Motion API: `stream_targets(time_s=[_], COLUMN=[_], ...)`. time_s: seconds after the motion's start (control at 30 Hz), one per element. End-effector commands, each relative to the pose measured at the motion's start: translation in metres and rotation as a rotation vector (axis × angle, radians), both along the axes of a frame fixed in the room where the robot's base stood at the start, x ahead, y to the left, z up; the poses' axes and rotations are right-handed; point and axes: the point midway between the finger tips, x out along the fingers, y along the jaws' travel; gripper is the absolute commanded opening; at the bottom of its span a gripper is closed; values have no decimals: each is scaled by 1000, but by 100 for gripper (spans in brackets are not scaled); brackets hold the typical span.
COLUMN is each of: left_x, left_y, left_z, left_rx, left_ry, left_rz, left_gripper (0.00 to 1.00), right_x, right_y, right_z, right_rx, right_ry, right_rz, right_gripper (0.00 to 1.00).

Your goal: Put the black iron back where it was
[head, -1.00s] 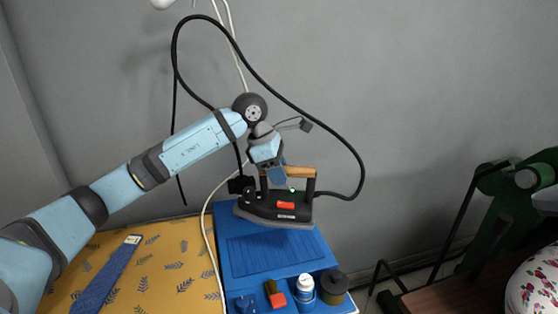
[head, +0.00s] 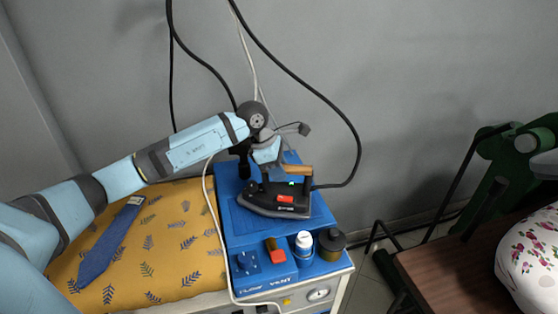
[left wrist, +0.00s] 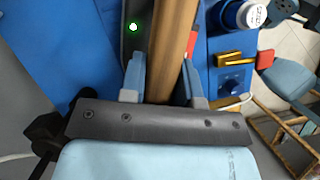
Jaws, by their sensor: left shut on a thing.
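The black iron (head: 270,202) has a wooden handle (head: 298,170), a red label and a lit green light. In the head view it is level, over or on the ribbed pad of the blue tray (head: 318,216); whether its sole touches the pad I cannot tell. My left gripper (head: 280,172) is shut on the handle. In the left wrist view the wooden handle (left wrist: 172,50) runs between the two blue fingers (left wrist: 162,80). The handle hides part of the iron in that view. My right gripper is not in view.
A yellow ironing board (head: 160,245) with a blue tie (head: 108,243) lies left. The iron's black cord (head: 345,125) loops up behind.

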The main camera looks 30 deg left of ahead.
Motion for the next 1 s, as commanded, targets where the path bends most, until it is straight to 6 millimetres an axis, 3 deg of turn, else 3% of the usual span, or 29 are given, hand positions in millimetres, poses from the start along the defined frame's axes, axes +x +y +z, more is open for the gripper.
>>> stream_targets(time_s=[0.47,0.5,0.6,1.0], left_x=[2,0,0,-1], left_y=[0,0,0,3], left_z=[-10,-16,-15,-7], left_rx=[-3,0,0,2], left_ry=[-10,-1,-1,-1], left_rz=[0,0,0,1], left_gripper=[0,32,55,55], right_x=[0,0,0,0], right_y=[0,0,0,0], right_z=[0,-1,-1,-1], right_rx=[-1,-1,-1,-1], right_ry=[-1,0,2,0], right_rz=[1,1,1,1], right_gripper=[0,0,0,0])
